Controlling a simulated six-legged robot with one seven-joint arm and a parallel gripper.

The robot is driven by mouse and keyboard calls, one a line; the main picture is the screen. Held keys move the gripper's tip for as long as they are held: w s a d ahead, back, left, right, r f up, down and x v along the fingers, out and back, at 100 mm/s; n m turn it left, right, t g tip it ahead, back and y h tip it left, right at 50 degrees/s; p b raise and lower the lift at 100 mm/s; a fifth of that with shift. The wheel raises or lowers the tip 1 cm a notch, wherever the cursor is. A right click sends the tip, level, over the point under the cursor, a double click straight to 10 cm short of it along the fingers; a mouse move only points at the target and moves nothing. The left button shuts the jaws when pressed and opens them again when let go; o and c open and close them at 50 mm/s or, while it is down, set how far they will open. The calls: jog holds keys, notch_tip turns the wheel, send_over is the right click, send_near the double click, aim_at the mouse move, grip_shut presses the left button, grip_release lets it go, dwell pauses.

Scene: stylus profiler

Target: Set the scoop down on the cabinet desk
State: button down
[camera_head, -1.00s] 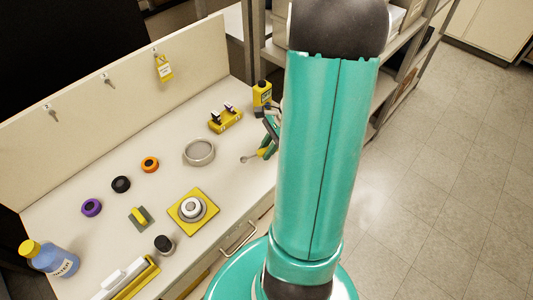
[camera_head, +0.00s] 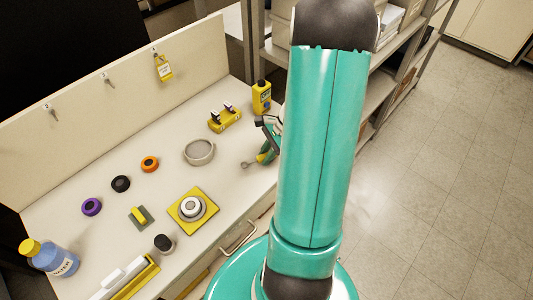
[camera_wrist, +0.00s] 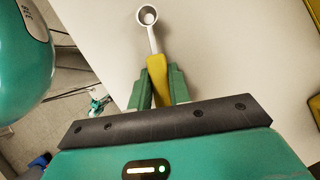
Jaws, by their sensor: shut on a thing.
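The scoop has a small grey round bowl and a yellow handle. In the wrist view the scoop (camera_wrist: 156,68) points away from me, its bowl at the top of the picture. My gripper (camera_wrist: 159,78) is shut on the yellow handle. In the head view the scoop's bowl (camera_head: 245,165) shows over the right part of the cabinet desk (camera_head: 130,240), near its front edge. My gripper (camera_head: 268,150) is partly hidden behind my arm there. I cannot tell whether the scoop touches the desk top.
A grey round dish (camera_head: 199,152) lies left of the scoop. A yellow holder (camera_head: 225,119) and a yellow bottle (camera_head: 262,97) stand behind it. A yellow square plate with a round piece (camera_head: 181,204) is nearer the front. Bare desk surrounds the scoop's bowl.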

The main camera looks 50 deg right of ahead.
jog(key=shift+s+a+f, duration=0.1)
jog(key=shift+s+f, duration=0.05)
jog(key=shift+f, duration=0.3)
jog(key=c, duration=1.4)
grip_release()
jog(key=shift+o, duration=0.5)
jog(key=shift+r, duration=0.5)
jog(key=v, duration=1.2)
notch_tip(320, 180, up, 6)
jog(key=n+h, duration=0.2)
jog(key=n, duration=0.3)
send_over(261, 156)
jog(key=a+r+n+h, duration=0.2)
jog(key=a+r+n, duration=0.35)
jog(key=a, duration=0.35)
jog(key=s+a+r+n+t, duration=0.1)
jog(key=s+a+r+n, duration=0.1)
jog(key=a+n, duration=0.4)
jog(key=s+a+r+n+t+h, duration=0.1)
jog(key=s+a+r+n+t, duration=0.1)
jog(key=a+n, duration=0.3)
jog(key=shift+s+a+r+n+h, duration=0.45)
jog(key=shift+a+r, duration=0.45)
jog(key=shift+a, duration=0.55)
jog(key=shift+s, duration=0.1)
